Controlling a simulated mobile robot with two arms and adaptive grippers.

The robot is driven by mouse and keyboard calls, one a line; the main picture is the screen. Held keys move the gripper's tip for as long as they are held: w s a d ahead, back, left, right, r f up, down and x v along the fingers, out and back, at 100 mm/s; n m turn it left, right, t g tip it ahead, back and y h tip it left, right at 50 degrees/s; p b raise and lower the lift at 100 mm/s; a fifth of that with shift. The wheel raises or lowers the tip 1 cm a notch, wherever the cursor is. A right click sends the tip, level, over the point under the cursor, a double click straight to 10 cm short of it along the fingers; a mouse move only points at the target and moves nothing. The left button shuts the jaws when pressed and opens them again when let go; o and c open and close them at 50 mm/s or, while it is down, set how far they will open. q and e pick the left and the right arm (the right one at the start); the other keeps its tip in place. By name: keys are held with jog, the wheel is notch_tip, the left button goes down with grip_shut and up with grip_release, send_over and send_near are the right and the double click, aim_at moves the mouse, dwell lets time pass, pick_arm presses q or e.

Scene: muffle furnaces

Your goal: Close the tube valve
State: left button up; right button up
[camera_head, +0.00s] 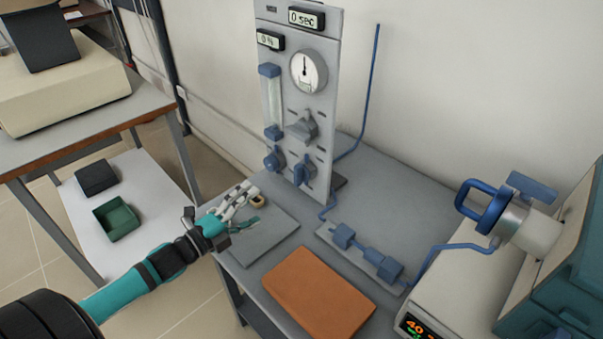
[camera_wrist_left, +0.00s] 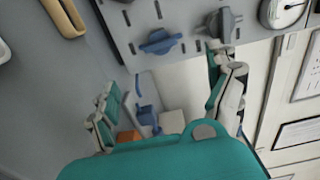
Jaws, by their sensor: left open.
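A thin blue tube runs from the grey control panel (camera_head: 318,140) down to blue tube fittings (camera_head: 362,253) on a light plate on the table, then on to the furnace. Which fitting is the tube valve I cannot tell. The fittings show partly between my fingers in the left wrist view (camera_wrist_left: 147,115). The panel has a blue knob (camera_head: 305,171), another blue knob (camera_head: 274,160) and a grey knob (camera_head: 303,128). My left gripper (camera_head: 246,197) is open and empty, left of the panel's foot and apart from the fittings. My right gripper is out of view.
An orange-brown mat (camera_head: 318,292) lies at the table's front. The furnace with a blue handle (camera_head: 484,205) stands at right. A green box (camera_head: 117,219) sits on a low shelf.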

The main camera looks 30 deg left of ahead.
pick_arm(q)
send_near(295, 178)
jog(key=x, duration=0.9)
jog(key=shift+w+r+p, duration=0.15)
jog(key=shift+w+p, duration=0.05)
jog(key=shift+p, duration=0.15)
jog(key=shift+w+d, duration=0.25)
jog(key=shift+w, duration=0.4)
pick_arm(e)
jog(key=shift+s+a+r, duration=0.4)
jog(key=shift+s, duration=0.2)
pick_arm(q)
jog(key=shift+c, duration=0.3)
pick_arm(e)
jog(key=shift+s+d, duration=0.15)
pick_arm(q)
jog(key=c, duration=1.1)
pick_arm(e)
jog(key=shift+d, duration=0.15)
